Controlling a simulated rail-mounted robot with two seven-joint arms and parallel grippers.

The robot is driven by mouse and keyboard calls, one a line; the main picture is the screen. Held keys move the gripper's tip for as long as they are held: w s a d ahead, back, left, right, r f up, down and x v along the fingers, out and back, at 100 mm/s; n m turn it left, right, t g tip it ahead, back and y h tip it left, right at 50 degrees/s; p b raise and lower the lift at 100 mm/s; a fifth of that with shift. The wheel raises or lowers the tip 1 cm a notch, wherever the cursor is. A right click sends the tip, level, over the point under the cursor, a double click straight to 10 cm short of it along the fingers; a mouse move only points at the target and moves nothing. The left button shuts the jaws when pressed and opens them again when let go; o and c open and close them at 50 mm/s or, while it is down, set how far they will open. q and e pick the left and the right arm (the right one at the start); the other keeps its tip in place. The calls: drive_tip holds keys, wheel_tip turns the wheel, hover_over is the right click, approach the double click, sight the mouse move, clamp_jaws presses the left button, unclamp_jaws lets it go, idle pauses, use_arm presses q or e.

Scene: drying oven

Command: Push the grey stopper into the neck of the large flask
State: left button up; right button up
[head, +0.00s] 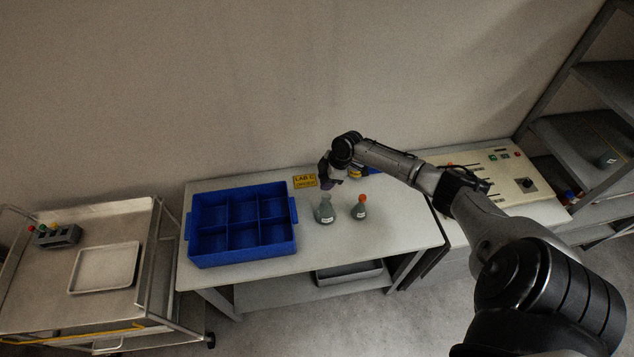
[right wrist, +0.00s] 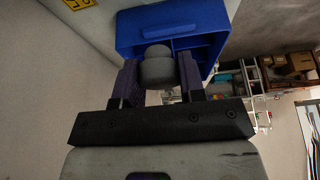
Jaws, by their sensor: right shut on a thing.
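In the right wrist view my right gripper (right wrist: 158,70) is shut on the grey stopper (right wrist: 157,52), a rounded plug between its two fingers. In the head view the right gripper (head: 326,184) is close above or behind the neck of the large flask; I cannot tell the exact gap. The large flask (head: 325,214) stands upright on the table, greyish-green with a white label, its neck free of any stopper that I can see. In the head view the stopper cannot be made out. My left gripper is not in view.
A smaller flask (head: 359,212) with an orange top stands just right of the large one. A blue divided crate (head: 190,228) is to the left on the white table (head: 380,238). A yellow lab sign (head: 304,182) lies behind. A trolley (head: 112,222) stands farther left.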

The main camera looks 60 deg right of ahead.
drive_tip(key=shift+s+d+f, duration=0.2)
drive_tip(key=shift+s+d, duration=0.05)
drive_tip(key=b, duration=0.4)
hover_over(326, 194)
drive_tip(key=a, duration=0.1)
drive_tip(key=f, duration=0.4)
drive_tip(key=shift+s+a+f, duration=0.1)
drive_tip(key=shift+s+f, duration=0.05)
drive_tip(key=shift+s, duration=0.25)
drive_tip(key=shift+f+b, duration=0.7)
drive_tip(key=shift+f, duration=0.2)
drive_tip(key=shift+f, duration=0.15)
drive_tip(key=shift+f, duration=0.2)
drive_tip(key=shift+f+b, duration=0.3)
drive_tip(key=shift+b, duration=0.05)
idle(0.5)
drive_tip(key=shift+f, duration=0.35)
idle(0.3)
